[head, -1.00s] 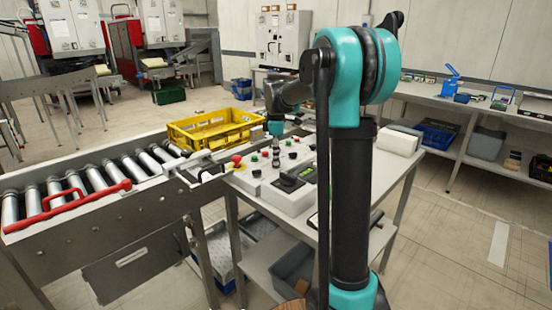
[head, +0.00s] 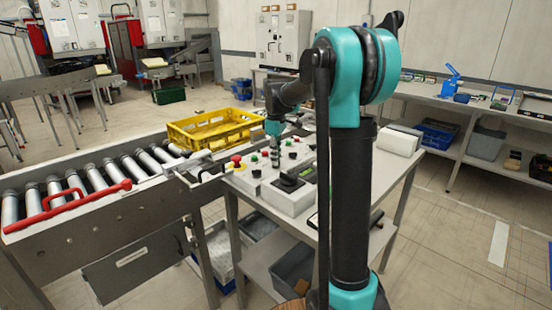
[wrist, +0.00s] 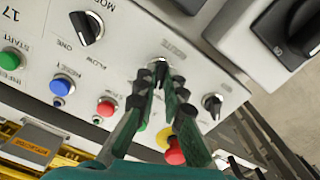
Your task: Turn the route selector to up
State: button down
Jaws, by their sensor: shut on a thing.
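My gripper (wrist: 160,82) is shut on a black selector knob (wrist: 158,65) on the pale control panel (wrist: 190,62) in the wrist view. The label by this knob is too blurred to read, and the fingers partly hide the knob, so its setting cannot be told. A second black selector knob (wrist: 212,103) sits to its right, and a larger one (wrist: 87,27) is at the upper left. In the head view my gripper (head: 274,152) points down at the panel, and the held knob is hard to make out.
Blue (wrist: 60,86) and red (wrist: 106,107) push buttons and a red mushroom button (wrist: 174,152) on yellow stand close to the fingers. A grey box with a black knob (wrist: 290,28) rises at the right. A yellow crate (head: 215,130) sits behind the panel.

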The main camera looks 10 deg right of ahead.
jog(key=m, duration=0.6)
jog(key=shift+m, duration=0.3)
jog(key=m, duration=0.6)
jog(key=shift+m, duration=0.4)
jog(key=c, duration=1.6)
grip_release()
jog(key=shift+r, duration=0.1)
notch_tip(320, 180, up, 12)
jog(key=shift+f, duration=0.1)
